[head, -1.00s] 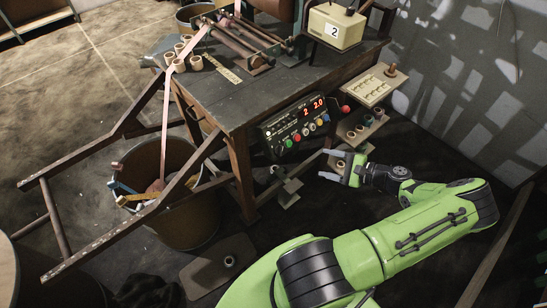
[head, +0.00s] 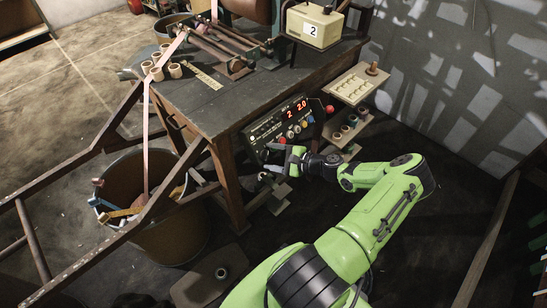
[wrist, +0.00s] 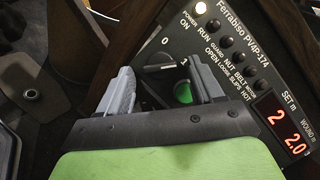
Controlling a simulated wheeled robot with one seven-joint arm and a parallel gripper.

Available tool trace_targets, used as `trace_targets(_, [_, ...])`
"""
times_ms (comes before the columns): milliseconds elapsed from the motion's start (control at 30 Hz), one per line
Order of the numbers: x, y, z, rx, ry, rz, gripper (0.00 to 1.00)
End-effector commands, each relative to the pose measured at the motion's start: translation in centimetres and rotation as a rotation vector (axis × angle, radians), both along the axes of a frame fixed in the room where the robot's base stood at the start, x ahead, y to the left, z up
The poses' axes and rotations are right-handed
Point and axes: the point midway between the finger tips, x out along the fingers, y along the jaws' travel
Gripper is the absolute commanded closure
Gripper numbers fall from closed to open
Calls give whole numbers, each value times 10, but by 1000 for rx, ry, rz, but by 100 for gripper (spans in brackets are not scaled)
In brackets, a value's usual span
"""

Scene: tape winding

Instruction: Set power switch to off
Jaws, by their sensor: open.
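The power switch (wrist: 160,68) is a dark rotary knob at the lower left of the control panel (wrist: 245,60), between the marks 0 and 1. Its pale pointer line appears turned toward the 1. The power lamp (wrist: 201,8) is lit. My gripper (wrist: 164,80) is open, its two grey fingers on either side of the knob in the wrist view; whether they touch it I cannot tell. In the head view my gripper (head: 271,160) is at the lower left of the control panel (head: 284,124), and it hides the switch there.
A green button (wrist: 183,92) sits just below the switch, between the fingers. Red displays (wrist: 286,128) read 2 and 2.0. The panel hangs at the front of a workbench (head: 205,110). A bin (head: 165,225) stands left, and small shelves (head: 345,130) are at right.

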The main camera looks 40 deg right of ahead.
Motion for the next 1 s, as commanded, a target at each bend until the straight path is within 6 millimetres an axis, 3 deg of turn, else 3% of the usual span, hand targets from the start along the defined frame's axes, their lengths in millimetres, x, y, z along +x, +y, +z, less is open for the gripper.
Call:
trace_targets(100, [0, 0, 0, 0, 0, 0, 36])
trace_targets(467, [0, 0, 1, 0, -1, 1, 90])
trace_targets(1000, [1, -1, 3, -157, -3, 94, 90])
